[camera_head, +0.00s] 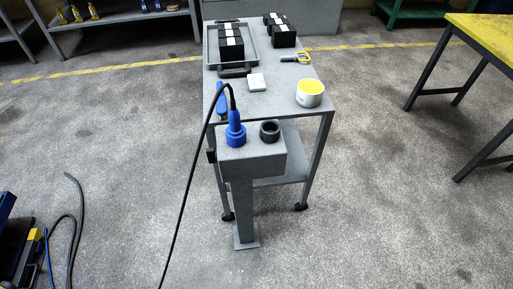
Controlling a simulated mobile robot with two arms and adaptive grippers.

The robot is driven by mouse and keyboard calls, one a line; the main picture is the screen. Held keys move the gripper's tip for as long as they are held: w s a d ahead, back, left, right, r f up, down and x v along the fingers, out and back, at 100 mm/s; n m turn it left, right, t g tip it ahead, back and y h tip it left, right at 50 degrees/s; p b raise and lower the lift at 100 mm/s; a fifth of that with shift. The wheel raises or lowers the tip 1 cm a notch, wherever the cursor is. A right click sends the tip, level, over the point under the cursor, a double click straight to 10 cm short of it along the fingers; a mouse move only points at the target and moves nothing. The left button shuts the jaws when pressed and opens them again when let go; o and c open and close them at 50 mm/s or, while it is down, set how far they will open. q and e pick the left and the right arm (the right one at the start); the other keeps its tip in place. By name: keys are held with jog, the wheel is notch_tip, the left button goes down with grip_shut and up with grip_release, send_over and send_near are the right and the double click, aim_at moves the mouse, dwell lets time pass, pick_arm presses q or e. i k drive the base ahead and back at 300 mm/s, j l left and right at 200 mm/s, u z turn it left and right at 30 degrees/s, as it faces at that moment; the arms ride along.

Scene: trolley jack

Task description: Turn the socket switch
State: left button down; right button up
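The socket box (262,160) is a grey block on a grey post. A blue plug (235,131) with a black cable stands upright in its left outlet. The right outlet is a black round socket (269,131) with nothing in it. A small black part (211,156) sticks out of the box's left side and may be the switch; its setting is too small to tell. Neither of my grippers is in view.
A grey trolley (282,105) behind the box carries a tray, black blocks, a white-and-yellow tin (310,93) and small tools. A yellow-topped table (490,38) stands at right. Blue and black equipment with hoses (20,235) is at lower left. The floor between is clear.

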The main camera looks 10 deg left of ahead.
aim_at(211, 153)
jog(key=i+j, duration=0.1)
jog(key=j, duration=0.25)
jog(key=i+j, duration=0.1)
jog(key=j, duration=0.6)
jog(key=z, duration=0.4)
jog(key=i+j+z, duration=0.1)
jog(key=z, duration=0.3)
jog(key=j+z, duration=0.2)
jog(key=z, duration=0.2)
jog(key=i+j+z, duration=0.1)
jog(key=z, duration=0.3)
